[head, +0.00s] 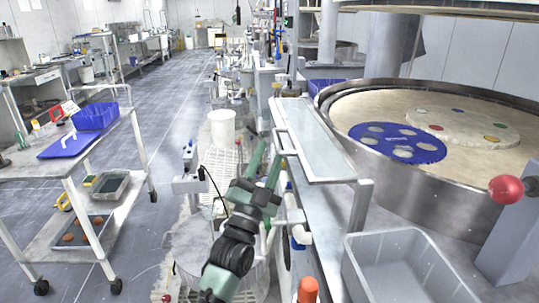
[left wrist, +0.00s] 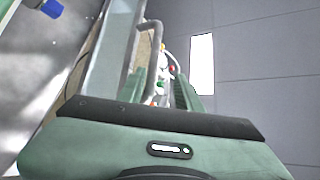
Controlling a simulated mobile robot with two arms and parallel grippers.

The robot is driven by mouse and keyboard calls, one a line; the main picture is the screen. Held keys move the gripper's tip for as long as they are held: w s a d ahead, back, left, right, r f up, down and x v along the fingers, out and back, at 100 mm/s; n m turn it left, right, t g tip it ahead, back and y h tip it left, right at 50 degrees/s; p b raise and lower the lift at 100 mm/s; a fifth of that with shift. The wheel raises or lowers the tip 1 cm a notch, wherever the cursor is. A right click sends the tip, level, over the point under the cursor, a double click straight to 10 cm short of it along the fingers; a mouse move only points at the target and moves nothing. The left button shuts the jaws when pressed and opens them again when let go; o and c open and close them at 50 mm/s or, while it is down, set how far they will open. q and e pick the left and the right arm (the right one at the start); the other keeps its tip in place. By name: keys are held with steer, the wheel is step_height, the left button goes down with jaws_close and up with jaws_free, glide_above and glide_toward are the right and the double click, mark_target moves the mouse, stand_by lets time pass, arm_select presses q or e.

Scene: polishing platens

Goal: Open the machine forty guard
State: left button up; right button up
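The guard is a clear panel in a pale metal frame (head: 318,142), lying along the front of the round platen machine (head: 375,155). A bar handle runs along its left side. My left gripper (head: 269,158) is just left of this bar, with its green fingers apart and nothing seen held. In the left wrist view, the gripper (left wrist: 160,82) also shows its fingers spread, with a curved metal bar (left wrist: 157,40) beyond and between them in the picture. I cannot tell whether it touches the bar. My right gripper is not in view.
A red ball knob (head: 505,190) stands at the right. A grey bin (head: 400,268) sits at the front right. A white cart (head: 130,128) with a blue bin (head: 94,116) is at the left. A white bucket (head: 222,127) stands beyond my gripper. The aisle floor between is clear.

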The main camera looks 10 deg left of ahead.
arm_select(q)
steer(key=shift+s+d+f+b, duration=0.2)
steer(key=shift+s+f+b, duration=0.2)
steer(key=shift+s+f, duration=1.55)
steer(key=shift+b+v, duration=0.4)
steer(key=shift+v, duration=1.25)
steer(key=shift+d+f, duration=0.1)
steer(key=shift+d, duration=0.05)
steer(key=shift+w+d, duration=0.1)
